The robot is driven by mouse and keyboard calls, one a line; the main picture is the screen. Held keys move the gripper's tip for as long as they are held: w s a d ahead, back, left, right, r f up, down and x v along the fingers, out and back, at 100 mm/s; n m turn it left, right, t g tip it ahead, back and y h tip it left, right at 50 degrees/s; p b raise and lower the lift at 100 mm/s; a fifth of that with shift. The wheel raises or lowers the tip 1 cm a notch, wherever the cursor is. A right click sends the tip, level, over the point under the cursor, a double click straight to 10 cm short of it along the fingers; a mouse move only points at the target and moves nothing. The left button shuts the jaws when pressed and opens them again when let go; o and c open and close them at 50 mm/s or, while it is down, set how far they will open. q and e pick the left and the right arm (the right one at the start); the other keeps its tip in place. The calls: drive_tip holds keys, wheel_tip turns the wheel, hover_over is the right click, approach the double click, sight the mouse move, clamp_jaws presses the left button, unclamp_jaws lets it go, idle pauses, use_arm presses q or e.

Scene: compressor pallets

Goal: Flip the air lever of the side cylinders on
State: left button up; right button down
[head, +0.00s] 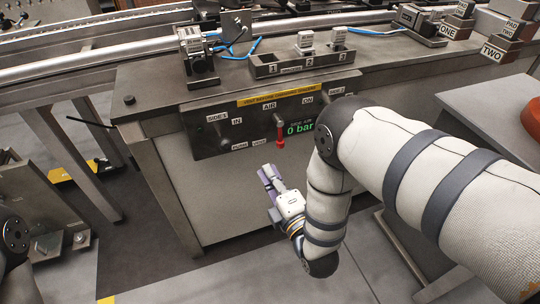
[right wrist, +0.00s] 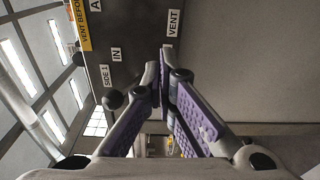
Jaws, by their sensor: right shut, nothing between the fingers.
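The red air lever (head: 280,133) is on the front of the dark control panel (head: 212,133). It hangs down, with the AIR label above left and the ON label above right. The green display (head: 299,128) beside it reads 0 bar. My right gripper (head: 266,174) is shut and empty, below and slightly left of the lever and apart from it. In the right wrist view its purple-padded fingers (right wrist: 165,62) meet in front of the panel near the VENT label. I cannot make out the lever there. My left gripper is not in view.
A black knob (head: 225,143) sits on the panel left of the lever. A numbered block (head: 292,66) and a cylinder fixture (head: 196,55) with blue hoses stand on the bench top. My right arm covers the panel's right end. The floor in front is clear.

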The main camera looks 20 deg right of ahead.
sight(280, 135)
drive_tip(key=w, duration=0.3)
drive_tip(key=w+b, duration=0.1)
drive_tip(key=w, duration=0.2)
drive_tip(key=w+a, duration=0.1)
drive_tip(key=w, duration=0.1)
drive_tip(key=shift+w+f, duration=0.2)
drive_tip(key=shift+w, duration=0.2)
drive_tip(key=d, duration=0.3)
drive_tip(key=shift+s+d+r, duration=0.1)
drive_tip(key=shift+d+r, duration=0.05)
drive_tip(key=shift+r, duration=0.2)
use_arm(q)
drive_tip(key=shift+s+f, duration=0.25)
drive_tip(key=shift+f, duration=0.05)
use_arm(e)
drive_tip(key=shift+s+d+f, duration=0.1)
drive_tip(key=shift+s+d, duration=0.05)
drive_tip(key=shift+d, duration=0.15)
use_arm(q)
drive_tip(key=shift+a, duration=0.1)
use_arm(e)
drive_tip(key=shift+d, duration=0.1)
